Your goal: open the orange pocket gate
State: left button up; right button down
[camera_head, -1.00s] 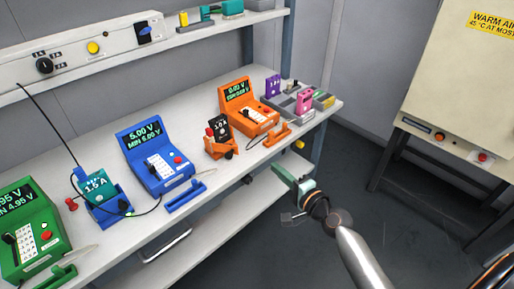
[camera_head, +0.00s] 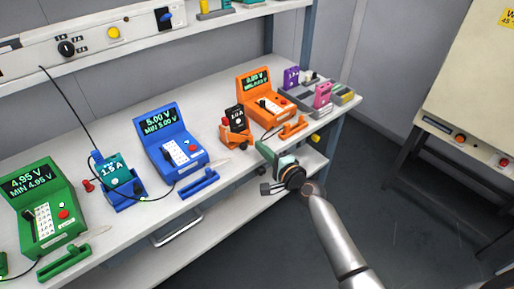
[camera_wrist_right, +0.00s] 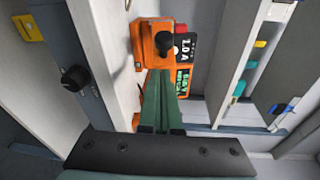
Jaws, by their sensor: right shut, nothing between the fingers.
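The orange pocket (camera_head: 235,141) stands near the bench's front edge, left of the orange tester (camera_head: 262,104). A black cell marked 1.0 A (camera_head: 237,120) stands upright in it. In the right wrist view the pocket (camera_wrist_right: 144,50) shows close up, with a dark round knob (camera_wrist_right: 164,43) on its near side and the black cell (camera_wrist_right: 186,48) behind. I cannot tell the gate apart from the pocket body. My right gripper (camera_head: 265,151) is shut and empty at the bench edge, just right of the pocket. Its green fingers (camera_wrist_right: 159,76) point at the knob, overlapping the pocket in that view.
An orange bracket (camera_head: 293,128) lies in front of the orange tester, close to my right gripper. The blue tester (camera_head: 170,140), a blue pocket with a teal cell (camera_head: 115,170) and the green tester (camera_head: 40,210) stand to the left. Open floor lies right of the bench (camera_head: 215,210).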

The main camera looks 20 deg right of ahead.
aim_at(243, 149)
jog(key=shift+a, duration=0.8)
jog(key=shift+s+r, duration=0.1)
jog(key=a, duration=0.1)
jog(key=s+a+p, duration=0.1)
jog(key=shift+s+a+r, duration=0.1)
jog(key=shift+s+a, duration=0.05)
jog(key=shift+a, duration=0.35)
